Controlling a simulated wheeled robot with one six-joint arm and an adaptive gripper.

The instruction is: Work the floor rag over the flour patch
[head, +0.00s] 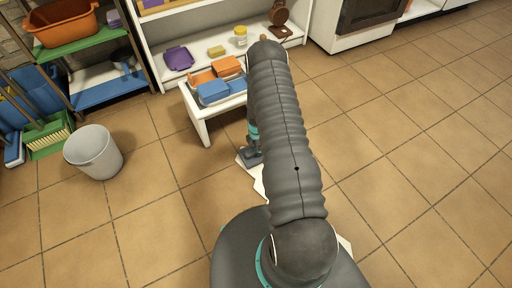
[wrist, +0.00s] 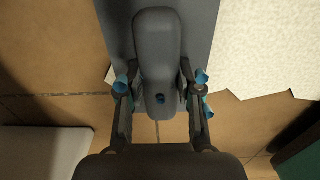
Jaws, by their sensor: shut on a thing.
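The floor rag (wrist: 112,30) shows in the wrist view as a dark grey flat pad with a rounded grip (wrist: 158,45) on top. My gripper (wrist: 160,90) is shut on that grip, one finger on each side. The flour patch (wrist: 265,45) is a pale, jagged-edged area on the tiles to the right of the pad, and a sliver of it shows left of the pad. The pad lies over part of the patch. In the head view, the rag (head: 250,159) sits at the left edge of the flour patch (head: 258,178); my arm hides much of the patch.
A low white bench (head: 203,128) with orange and blue boxes stands close behind the rag; its corner (wrist: 40,150) shows in the wrist view. A grey bucket (head: 93,152) stands at left. White shelves (head: 150,60) line the back. The tiled floor (head: 430,150) at right is clear.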

